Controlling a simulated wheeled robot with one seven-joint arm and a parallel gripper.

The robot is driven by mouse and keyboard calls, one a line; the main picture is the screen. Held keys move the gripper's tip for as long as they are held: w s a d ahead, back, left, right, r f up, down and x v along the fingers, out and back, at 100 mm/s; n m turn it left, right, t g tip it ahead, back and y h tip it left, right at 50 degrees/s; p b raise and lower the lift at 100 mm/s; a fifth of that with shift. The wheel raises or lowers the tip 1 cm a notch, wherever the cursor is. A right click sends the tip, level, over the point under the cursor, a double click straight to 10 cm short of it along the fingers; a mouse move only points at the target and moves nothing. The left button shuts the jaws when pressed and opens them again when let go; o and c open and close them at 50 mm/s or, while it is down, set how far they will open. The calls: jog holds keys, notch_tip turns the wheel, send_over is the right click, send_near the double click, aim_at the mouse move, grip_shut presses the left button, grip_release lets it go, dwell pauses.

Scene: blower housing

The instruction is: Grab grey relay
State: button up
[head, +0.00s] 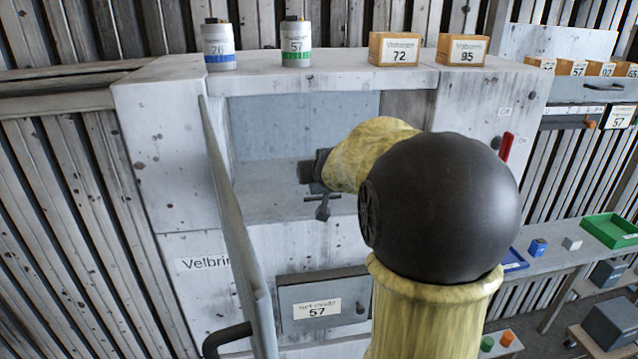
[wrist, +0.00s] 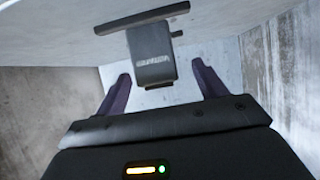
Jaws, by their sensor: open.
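A dark grey block with light lettering, apparently the grey relay (wrist: 153,58), shows in the wrist view with a flat dark bar (wrist: 140,18) across its top. My gripper (wrist: 161,70) is open, with one dark purple finger to each side of the block. A gap shows between the block and each finger; I cannot tell the depth between them. In the head view my gripper (head: 313,170) is inside the open blower housing (head: 160,150). A small dark T-shaped piece (head: 322,206) shows just below it; my arm hides part of the recess.
The housing's open door (head: 235,220) stands close left of my arm. Grey walls (wrist: 285,75) enclose my gripper. Two cylinders (head: 297,45) and two boxes (head: 394,50) stand on top. A shelf (head: 550,262) at right holds a green tray (head: 610,230) and small blocks.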

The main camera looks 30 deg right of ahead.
jog(key=shift+s+r, duration=0.1)
jog(key=shift+s, duration=0.05)
jog(key=shift+w+f, duration=0.3)
jog(key=shift+w, duration=0.05)
jog(key=b+x, duration=0.1)
jog(key=x, duration=0.4)
jog(key=shift+d, duration=0.2)
jog(key=shift+s+r, duration=0.2)
jog(key=shift+s, duration=0.25)
jog(key=shift+w+a+f, duration=0.1)
jog(key=shift+w+a, duration=0.05)
jog(key=c, duration=1.1)
